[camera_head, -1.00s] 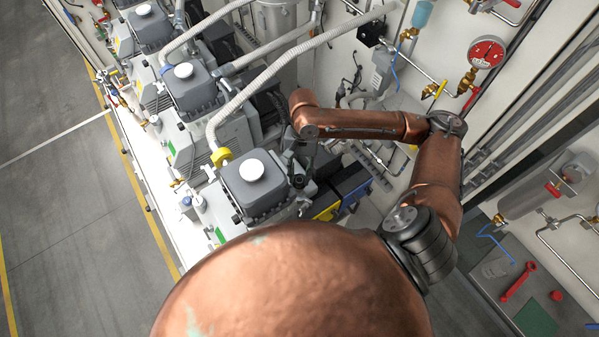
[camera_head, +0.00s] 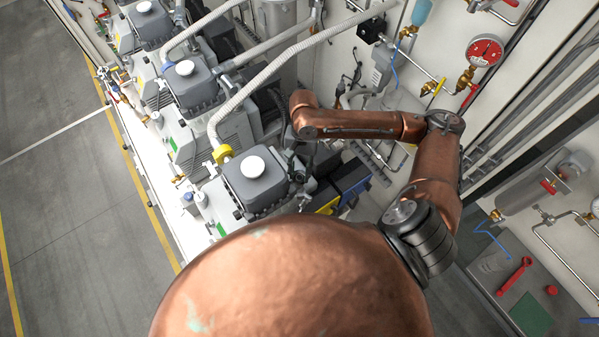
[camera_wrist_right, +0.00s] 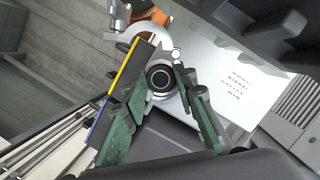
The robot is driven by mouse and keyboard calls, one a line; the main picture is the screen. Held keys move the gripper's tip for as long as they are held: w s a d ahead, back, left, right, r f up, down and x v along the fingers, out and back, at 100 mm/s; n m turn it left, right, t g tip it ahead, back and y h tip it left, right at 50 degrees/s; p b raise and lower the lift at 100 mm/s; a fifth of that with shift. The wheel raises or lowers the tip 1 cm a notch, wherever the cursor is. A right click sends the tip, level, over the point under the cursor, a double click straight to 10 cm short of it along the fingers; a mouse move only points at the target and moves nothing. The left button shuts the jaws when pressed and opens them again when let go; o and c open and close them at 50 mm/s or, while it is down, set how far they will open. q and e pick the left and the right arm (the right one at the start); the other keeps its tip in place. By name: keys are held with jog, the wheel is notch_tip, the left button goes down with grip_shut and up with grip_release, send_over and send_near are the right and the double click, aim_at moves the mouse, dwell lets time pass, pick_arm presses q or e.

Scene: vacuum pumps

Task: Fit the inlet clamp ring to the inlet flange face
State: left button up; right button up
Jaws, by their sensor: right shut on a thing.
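My right gripper (camera_head: 302,168) is dark and small in the head view, at the right side of the nearest grey pump (camera_head: 255,185). In the right wrist view its two green-padded fingers (camera_wrist_right: 160,82) converge on a small round dark piece with a pale rim (camera_wrist_right: 160,79). It appears to be the inlet clamp ring, held at the fingertips. A small shiny knob (camera_wrist_right: 176,54) shows beside it. I cannot make out the inlet flange face clearly, nor whether the ring touches it. My left gripper is out of view.
Several pumps with ribbed hoses (camera_head: 280,65) stand in a row. A yellow fitting (camera_head: 222,154) joins the nearest pump's hose. Yellow- and blue-edged bins (camera_head: 350,188) lie near my gripper. A red gauge (camera_head: 485,51) is on the wall. The floor at left (camera_head: 60,190) is clear.

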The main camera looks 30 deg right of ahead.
jog(key=shift+f, duration=0.1)
jog(key=o, duration=0.9)
jog(key=v, duration=1.2)
jog(key=shift+f, duration=0.1)
dwell(0.4)
